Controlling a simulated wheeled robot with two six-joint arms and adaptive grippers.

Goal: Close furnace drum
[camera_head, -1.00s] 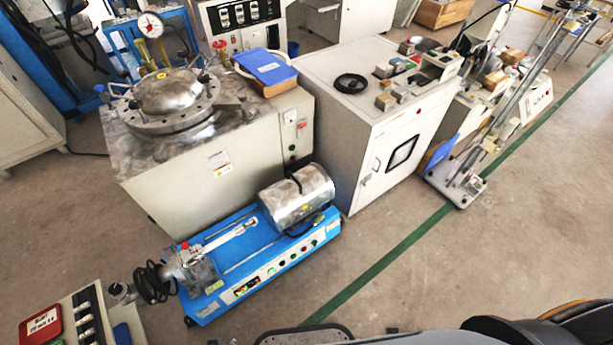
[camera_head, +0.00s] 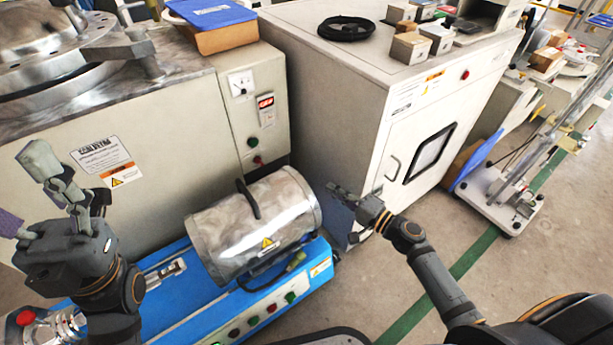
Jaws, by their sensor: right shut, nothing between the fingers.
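The furnace drum (camera_head: 270,222) is a silver metal cylinder lying on a blue base (camera_head: 190,295) with buttons along its front. A dark handle (camera_head: 247,198) stands on its upper side, and its curved shell looks down with no clear gap showing. My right gripper (camera_head: 336,190) is shut and empty. In the picture it is just right of the drum's right end, in front of the white cabinet, and looks apart from the drum. My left gripper (camera_head: 25,192) is at the left, its fingers spread apart with nothing seen between them, away from the drum.
A large pale machine (camera_head: 185,125) with a metal top stands behind the drum. A white cabinet (camera_head: 345,90) with small boxes on top stands behind my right gripper. A wheeled stand (camera_head: 500,210) is at the right.

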